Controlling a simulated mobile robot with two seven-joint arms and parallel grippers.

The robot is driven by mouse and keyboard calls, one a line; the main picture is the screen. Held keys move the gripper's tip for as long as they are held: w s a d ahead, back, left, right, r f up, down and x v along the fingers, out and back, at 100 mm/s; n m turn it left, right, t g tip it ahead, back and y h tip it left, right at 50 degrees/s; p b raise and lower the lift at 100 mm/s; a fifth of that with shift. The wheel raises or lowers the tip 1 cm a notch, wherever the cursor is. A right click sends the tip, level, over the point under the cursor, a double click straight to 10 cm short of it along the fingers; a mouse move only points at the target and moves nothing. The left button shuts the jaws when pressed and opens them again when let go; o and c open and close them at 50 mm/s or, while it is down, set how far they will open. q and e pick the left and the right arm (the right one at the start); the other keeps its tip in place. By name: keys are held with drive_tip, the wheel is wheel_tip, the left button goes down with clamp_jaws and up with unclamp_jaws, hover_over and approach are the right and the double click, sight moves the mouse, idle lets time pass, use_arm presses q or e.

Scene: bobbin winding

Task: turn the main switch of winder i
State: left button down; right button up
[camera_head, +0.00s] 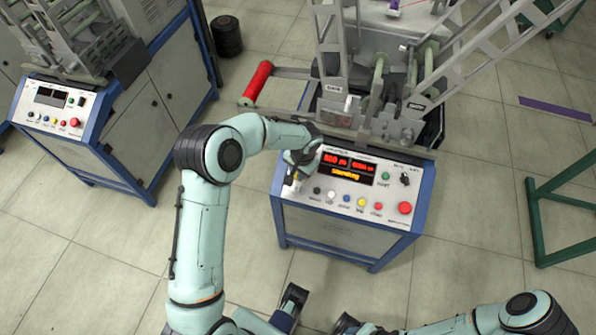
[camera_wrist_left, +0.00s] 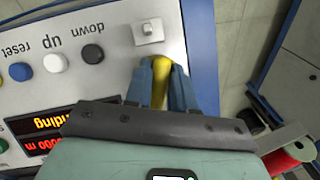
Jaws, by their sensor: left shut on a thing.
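The winder (camera_head: 345,235) has a white sloping control panel in a blue frame, with a lit red and orange display (camera_head: 347,166). My left gripper (camera_head: 296,176) is at the panel's left edge, beside the display. In the left wrist view, my left gripper (camera_wrist_left: 162,90) is shut on a yellow handle (camera_wrist_left: 160,85), apparently the main switch's. The fingers and gripper body hide its base. A small square metal fitting (camera_wrist_left: 148,30) lies just beyond the fingertips. My right arm (camera_head: 535,315) shows at the bottom right; I cannot make out its fingers.
Coloured buttons line the panel's front, with a large red button (camera_head: 405,208) at the right. A red roller (camera_head: 258,83) sticks out left of the winder. A second winder (camera_head: 60,110) stands at the left, and a green frame (camera_head: 540,220) at the right. Floor between is clear.

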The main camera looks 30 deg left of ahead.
use_arm(q)
drive_tip(key=n+h+b, duration=0.1)
drive_tip(key=n, duration=0.3)
drive_tip(key=shift+h, duration=0.4)
drive_tip(key=n+h, duration=0.1)
drive_tip(key=n, duration=0.1)
drive_tip(key=n+t, duration=0.1)
drive_tip(key=n, duration=0.2)
drive_tip(key=shift+w+d+h+b, duration=0.1)
drive_tip(key=shift+d+h+b, duration=0.05)
drive_tip(key=shift+h+b, duration=0.25)
drive_tip(key=c, duration=1)
unclamp_jaws()
drive_tip(key=shift+c, duration=0.2)
wheel_tip(320, 180, up, 13)
drive_tip(key=s+a+p, duration=0.2)
